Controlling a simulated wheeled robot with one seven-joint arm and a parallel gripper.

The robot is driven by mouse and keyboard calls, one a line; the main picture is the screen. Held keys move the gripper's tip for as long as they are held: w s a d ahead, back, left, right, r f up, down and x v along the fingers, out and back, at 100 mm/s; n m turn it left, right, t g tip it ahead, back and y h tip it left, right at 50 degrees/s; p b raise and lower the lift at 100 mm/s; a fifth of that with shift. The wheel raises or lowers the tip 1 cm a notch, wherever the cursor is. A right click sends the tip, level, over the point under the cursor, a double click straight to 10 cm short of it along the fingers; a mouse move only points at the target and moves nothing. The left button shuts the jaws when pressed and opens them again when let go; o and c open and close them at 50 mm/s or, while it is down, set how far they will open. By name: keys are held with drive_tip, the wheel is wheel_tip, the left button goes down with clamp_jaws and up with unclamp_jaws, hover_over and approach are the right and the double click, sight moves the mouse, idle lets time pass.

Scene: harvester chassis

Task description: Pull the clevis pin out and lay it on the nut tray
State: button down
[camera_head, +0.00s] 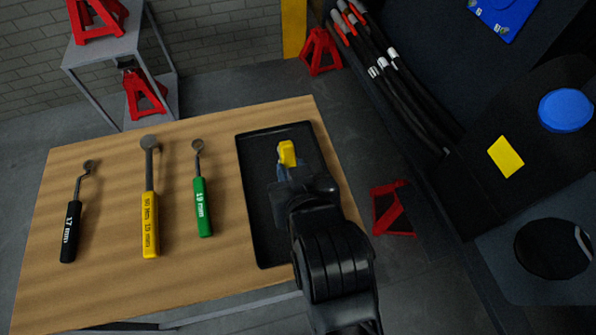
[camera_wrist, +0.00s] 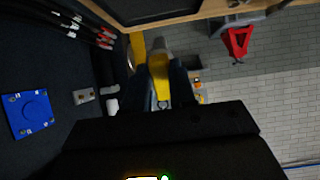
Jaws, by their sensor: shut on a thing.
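The clevis pin (camera_head: 287,153) shows a yellow end between the fingers of my gripper (camera_head: 284,168) in the head view. It also shows in the wrist view (camera_wrist: 159,75) as a yellow body with a grey end. My gripper is shut on it. In the head view the nut tray (camera_head: 256,240), black and rectangular with a low rim, lies on the wooden table, and my gripper overlaps its right half. I cannot tell how high the pin is above the tray. My wrist hides part of the tray's right side.
On the table (camera_head: 105,285) lie a black wrench (camera_head: 71,232), a yellow wrench (camera_head: 150,220) and a green wrench (camera_head: 202,205), left of the tray. The dark chassis (camera_head: 460,190) with hoses (camera_head: 400,95) stands at the right.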

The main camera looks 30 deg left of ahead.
drive_tip(key=shift+a, duration=0.15)
drive_tip(key=shift+s+r, duration=0.1)
drive_tip(key=shift+r, duration=0.1)
drive_tip(key=shift+d+f+b, duration=0.2)
drive_tip(key=shift+f+b, duration=2.05)
drive_tip(key=shift+f, duration=1.85)
drive_tip(key=c, duration=0.8)
unclamp_jaws()
drive_tip(key=shift+c, duration=0.2)
drive_tip(key=shift+s, duration=0.1)
drive_tip(key=v, duration=0.7)
drive_tip(key=shift+s+d, duration=0.15)
drive_tip(key=shift+d, duration=0.1)
drive_tip(key=shift+r, duration=0.15)
